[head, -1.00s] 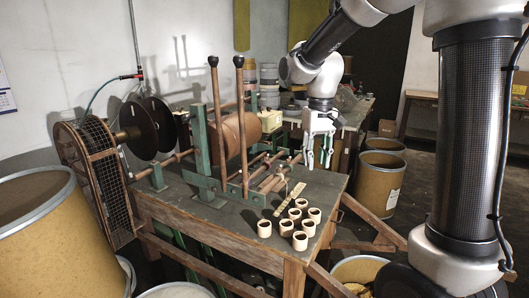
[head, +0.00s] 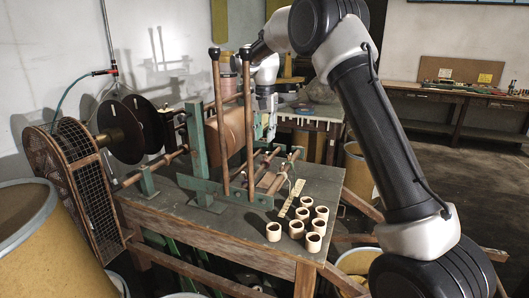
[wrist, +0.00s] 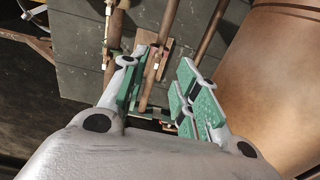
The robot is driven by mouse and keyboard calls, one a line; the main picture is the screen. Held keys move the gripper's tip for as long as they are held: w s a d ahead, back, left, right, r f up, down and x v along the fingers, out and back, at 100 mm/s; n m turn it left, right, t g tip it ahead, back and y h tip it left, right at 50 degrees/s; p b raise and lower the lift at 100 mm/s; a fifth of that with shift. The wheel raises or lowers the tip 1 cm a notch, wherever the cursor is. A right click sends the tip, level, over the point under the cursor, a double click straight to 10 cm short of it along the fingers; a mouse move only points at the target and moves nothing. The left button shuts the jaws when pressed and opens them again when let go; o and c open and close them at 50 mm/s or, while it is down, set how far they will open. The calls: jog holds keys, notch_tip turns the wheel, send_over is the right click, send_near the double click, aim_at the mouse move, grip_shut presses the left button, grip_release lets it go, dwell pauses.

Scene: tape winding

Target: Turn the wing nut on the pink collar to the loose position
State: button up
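My gripper (head: 266,128) points down beside the right end of the large brown roll (head: 232,132) on the winding bench. In the wrist view my gripper (wrist: 160,76) has its green-padded fingers apart, with nothing held between them. Wooden rods (wrist: 166,34) and a small wooden block pass beyond the fingertips, and the roll (wrist: 268,85) fills the right side. The rods (head: 266,170) also show on the bench in the head view.
Two upright posts (head: 220,130) with dark knobs stand left of my gripper. Several small cream cups (head: 313,241) and a yellowish strip (head: 291,198) lie at the bench's front right. Black discs (head: 120,135) and a caged wheel (head: 75,190) are at the left.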

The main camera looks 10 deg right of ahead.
aim_at(265, 154)
notch_tip(265, 154, down, 7)
jog(key=shift+f, duration=0.2)
grip_shut()
